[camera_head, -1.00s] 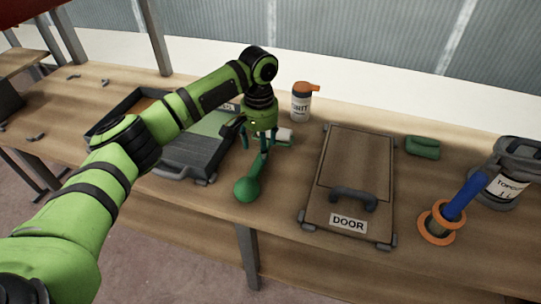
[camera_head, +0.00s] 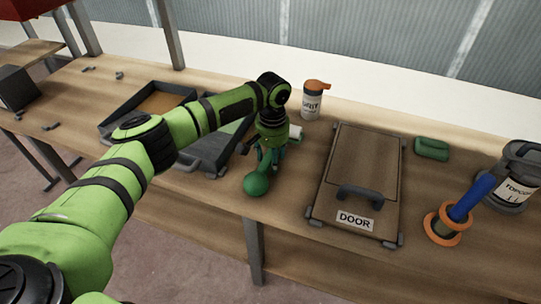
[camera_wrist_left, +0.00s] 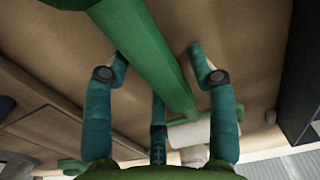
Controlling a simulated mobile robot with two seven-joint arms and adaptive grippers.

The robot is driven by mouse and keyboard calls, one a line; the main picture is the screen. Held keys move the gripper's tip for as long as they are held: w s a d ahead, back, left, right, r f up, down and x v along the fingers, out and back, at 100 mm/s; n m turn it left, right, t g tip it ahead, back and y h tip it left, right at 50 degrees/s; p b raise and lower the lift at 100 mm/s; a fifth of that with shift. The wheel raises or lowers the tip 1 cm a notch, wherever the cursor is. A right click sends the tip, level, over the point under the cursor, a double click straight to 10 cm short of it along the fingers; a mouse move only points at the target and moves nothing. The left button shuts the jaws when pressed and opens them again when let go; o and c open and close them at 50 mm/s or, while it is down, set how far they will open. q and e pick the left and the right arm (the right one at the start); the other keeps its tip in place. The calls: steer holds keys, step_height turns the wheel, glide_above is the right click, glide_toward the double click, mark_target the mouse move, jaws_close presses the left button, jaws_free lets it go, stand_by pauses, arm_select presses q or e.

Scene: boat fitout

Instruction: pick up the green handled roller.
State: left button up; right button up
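The green handled roller lies on the wooden bench; its rounded green handle end (camera_head: 256,184) points to the bench's front edge, and its white roller (camera_head: 294,132) shows behind my gripper. My left gripper (camera_head: 268,158) is low over the handle and hides its middle. In the left wrist view the tapering green handle (camera_wrist_left: 150,60) runs between the teal fingers (camera_wrist_left: 157,56), with the white roller (camera_wrist_left: 190,134) beyond. The fingers are apart, with gaps visible on both sides of the handle, so the gripper looks open. My right gripper is not in view.
A paint tray (camera_head: 208,160) stands left of the roller. A brown DOOR panel (camera_head: 362,165) with a grey handle lies to the right. An orange-capped bottle (camera_head: 311,103) stands behind. A green block (camera_head: 432,149), blue-handled tool (camera_head: 470,198) and TOPCOAT can (camera_head: 518,178) are farther right.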

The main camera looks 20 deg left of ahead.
arm_select(q)
steer(key=c, duration=0.7)
jaws_close()
steer(key=r, duration=0.4)
steer(key=shift+d+r+b, duration=0.25)
steer(key=shift+d+b, duration=0.05)
steer(key=shift+d, duration=0.05)
steer(key=s+d+r+b, duration=0.1)
steer(key=s+d+r, duration=0.2)
steer(key=d+r, duration=0.6)
steer(key=s+a+f+p, duration=0.1)
steer(key=s+a, duration=0.3)
steer(key=s, duration=0.3)
steer(key=s+a+f+p, duration=0.1)
steer(key=s+a, duration=0.3)
steer(key=s, duration=0.4)
steer(key=shift+s+a+f+p, duration=0.15)
steer(key=shift+a+f+p, duration=0.15)
steer(key=shift+f, duration=0.15)
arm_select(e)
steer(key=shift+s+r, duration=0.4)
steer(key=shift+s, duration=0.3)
